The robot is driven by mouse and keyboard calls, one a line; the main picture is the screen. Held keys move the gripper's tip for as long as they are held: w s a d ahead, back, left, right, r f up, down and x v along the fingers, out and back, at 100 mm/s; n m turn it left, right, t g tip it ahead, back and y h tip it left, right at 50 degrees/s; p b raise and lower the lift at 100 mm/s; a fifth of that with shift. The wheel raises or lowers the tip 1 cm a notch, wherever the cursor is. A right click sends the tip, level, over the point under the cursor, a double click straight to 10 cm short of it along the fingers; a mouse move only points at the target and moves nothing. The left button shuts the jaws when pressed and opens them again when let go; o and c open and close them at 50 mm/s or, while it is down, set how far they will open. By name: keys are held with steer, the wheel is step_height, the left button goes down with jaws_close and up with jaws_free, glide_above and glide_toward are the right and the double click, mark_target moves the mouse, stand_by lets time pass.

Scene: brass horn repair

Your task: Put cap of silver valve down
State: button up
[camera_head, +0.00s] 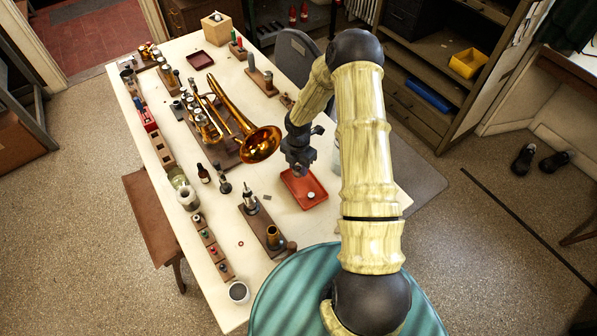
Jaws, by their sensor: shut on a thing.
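My gripper (299,171) points down just above the far part of a shallow red-orange tray (318,188) on the white table. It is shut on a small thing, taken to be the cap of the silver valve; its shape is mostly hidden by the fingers. A small pale round piece (311,195) lies in the tray, to the right of and nearer than the fingertips. A silver valve (249,197) stands upright on a wooden block to the left of the tray.
A brass horn (258,144) lies on a wooden stand left of my gripper, its bell close by. A brass cup (273,233) stands on the block nearer the front. Small bottles, blocks and parts line the table's left side. White table (310,222) is bare in front of the tray.

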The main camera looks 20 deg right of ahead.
steer(key=shift+f+p, duration=0.3)
steer(key=shift+f, duration=1.5)
steer(key=shift+f, duration=0.2)
steer(key=o, duration=1.1)
steer(key=shift+r, duration=0.1)
step_height(320, 180, up, 12)
steer(key=b, duration=0.1)
steer(key=shift+b, duration=0.4)
